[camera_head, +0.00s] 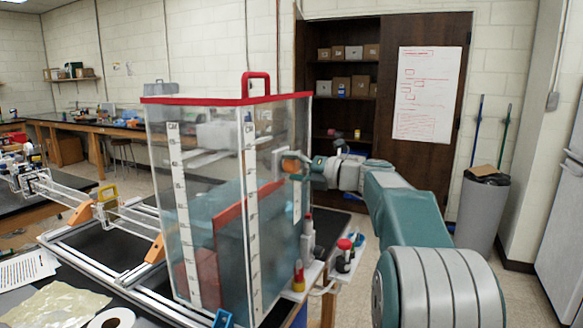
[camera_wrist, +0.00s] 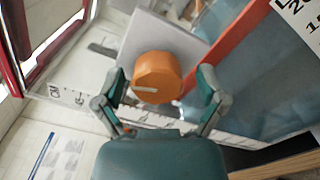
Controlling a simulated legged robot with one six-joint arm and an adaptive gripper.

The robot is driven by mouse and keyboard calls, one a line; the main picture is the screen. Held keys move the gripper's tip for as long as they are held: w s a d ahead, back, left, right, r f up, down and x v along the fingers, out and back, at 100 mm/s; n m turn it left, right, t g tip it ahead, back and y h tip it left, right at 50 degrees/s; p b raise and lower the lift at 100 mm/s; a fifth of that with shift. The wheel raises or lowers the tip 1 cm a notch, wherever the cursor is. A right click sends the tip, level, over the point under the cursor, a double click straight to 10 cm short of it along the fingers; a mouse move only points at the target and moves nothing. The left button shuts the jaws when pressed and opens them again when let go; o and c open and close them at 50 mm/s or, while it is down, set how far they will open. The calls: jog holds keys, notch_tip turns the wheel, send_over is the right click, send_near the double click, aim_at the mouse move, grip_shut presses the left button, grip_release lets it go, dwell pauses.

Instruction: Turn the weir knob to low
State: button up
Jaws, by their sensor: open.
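The weir knob, an orange knob (camera_wrist: 158,77) with a pale mark on its face, sits on a light plate (camera_wrist: 140,38) on the tank wall. In the head view the knob (camera_head: 289,165) shows partly at the right side of the clear tank (camera_head: 163,225). My gripper (camera_wrist: 162,80) is open, with one finger on each side of the knob; contact cannot be told. In the head view my gripper (camera_head: 300,163) is at the knob. A red-edged weir panel (camera_head: 230,214) stands inside the tank. No low label on the plate can be read.
The tank has a red rim and a red handle (camera_head: 256,82). Small fittings with red caps (camera_head: 344,244) stand low by the tank, below my arm. A grey bin (camera_head: 482,212) stands on the right, and a shelf cabinet (camera_head: 346,50) is behind.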

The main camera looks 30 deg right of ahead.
jog(key=c, duration=1.1)
jog(key=shift+c, duration=0.2)
